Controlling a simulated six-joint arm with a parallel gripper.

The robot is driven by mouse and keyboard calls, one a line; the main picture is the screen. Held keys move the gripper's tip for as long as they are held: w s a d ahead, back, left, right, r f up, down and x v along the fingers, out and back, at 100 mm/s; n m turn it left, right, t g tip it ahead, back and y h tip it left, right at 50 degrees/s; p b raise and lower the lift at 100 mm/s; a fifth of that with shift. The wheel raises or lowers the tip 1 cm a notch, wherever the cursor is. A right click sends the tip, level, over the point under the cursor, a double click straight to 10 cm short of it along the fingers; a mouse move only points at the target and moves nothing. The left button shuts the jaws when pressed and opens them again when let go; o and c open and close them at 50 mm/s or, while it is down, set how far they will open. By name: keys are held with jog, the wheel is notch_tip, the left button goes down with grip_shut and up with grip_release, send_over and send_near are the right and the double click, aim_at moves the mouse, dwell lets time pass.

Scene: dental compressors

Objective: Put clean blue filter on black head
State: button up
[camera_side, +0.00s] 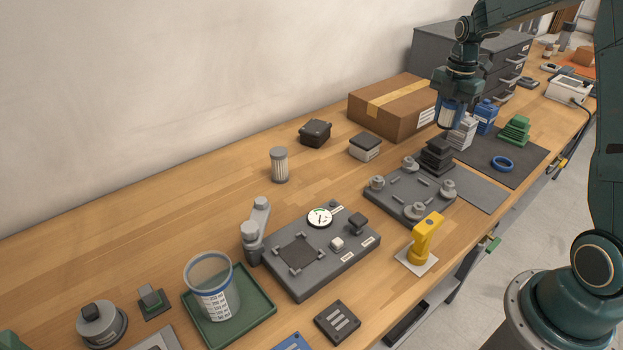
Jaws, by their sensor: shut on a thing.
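My gripper (450,98) is at the upper right, pointing down, shut on a small white cylinder with blue on it, the blue filter (449,117). The filter hangs upright above the bench, near the box's right end. A black stepped, finned block, seemingly the black head (437,156), stands below and slightly left of it in the picture. Similar finned blocks in white (461,133), blue (486,117) and green (515,130) stand to its right. The filter overlaps the white block in the picture; the height gap between them is hard to judge.
A cardboard box (385,112) stands left of my gripper. A grey plate with knobs (400,196) lies in front of the black head. A blue ring (502,163) lies on a dark mat. A grey pleated cylinder (279,165) stands alone. Bare wood lies at left.

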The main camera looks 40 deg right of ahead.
aim_at(452, 101)
jog(key=shift+f, duration=0.2)
jog(key=shift+f, duration=2.05)
jog(key=shift+f, duration=0.1)
jog(key=o, duration=1)
notch_tip(452, 101, up, 11)
jog(key=shift+f, duration=0.1)
jog(key=shift+r, duration=0.75)
